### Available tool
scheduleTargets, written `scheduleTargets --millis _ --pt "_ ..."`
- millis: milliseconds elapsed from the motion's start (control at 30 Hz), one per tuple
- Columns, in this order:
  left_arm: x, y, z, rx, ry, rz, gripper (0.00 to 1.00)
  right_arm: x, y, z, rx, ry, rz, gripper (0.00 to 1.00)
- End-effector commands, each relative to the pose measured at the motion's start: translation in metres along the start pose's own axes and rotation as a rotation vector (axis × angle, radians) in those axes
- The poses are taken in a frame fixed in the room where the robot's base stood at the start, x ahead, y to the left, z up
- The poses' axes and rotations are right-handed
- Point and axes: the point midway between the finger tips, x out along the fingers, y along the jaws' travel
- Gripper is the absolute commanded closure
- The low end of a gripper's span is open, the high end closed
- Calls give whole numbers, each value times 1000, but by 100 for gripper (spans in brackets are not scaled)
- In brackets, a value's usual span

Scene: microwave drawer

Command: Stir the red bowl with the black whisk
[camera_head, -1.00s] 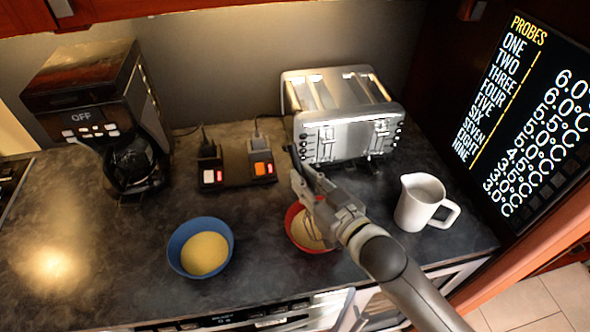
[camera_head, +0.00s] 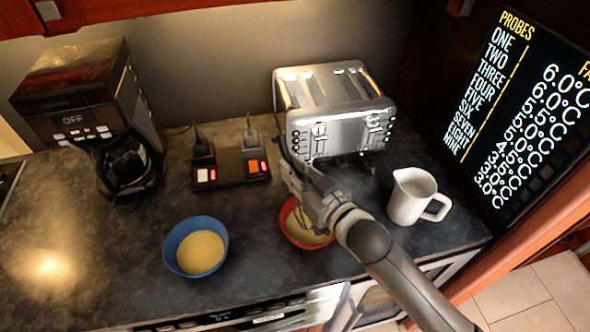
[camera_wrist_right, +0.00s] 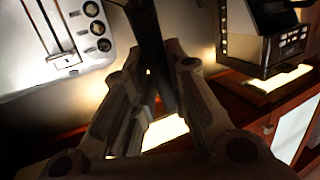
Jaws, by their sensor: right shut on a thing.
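The red bowl (camera_head: 286,226) stands on the dark counter and holds a pale yellow mixture. My right gripper (camera_head: 294,178) is above the bowl, partly covering it from the head camera. It is shut on the black whisk, whose dark handle (camera_wrist_right: 154,55) runs between the fingers in the right wrist view. The handle's upper part (camera_head: 284,147) shows beside the toaster in the head view. The whisk's wire end is hard to make out behind the gripper, so I cannot tell how deep it sits in the bowl. My left gripper is not in view.
A blue bowl (camera_head: 178,237) with yellow contents stands to the left. A white jug (camera_head: 408,204) stands to the right. A silver toaster (camera_head: 327,108) is close behind the gripper. A coffee maker (camera_head: 85,95) and a small switch box (camera_head: 231,166) stand farther left.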

Motion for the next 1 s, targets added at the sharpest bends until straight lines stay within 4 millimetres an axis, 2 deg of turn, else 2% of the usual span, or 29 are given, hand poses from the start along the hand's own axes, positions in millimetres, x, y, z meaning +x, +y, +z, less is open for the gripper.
scheduleTargets --millis 800,1000 --pt "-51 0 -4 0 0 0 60 23 0 -62 0 2 -1 100" --pt "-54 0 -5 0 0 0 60 26 0 -66 0 1 -1 100"
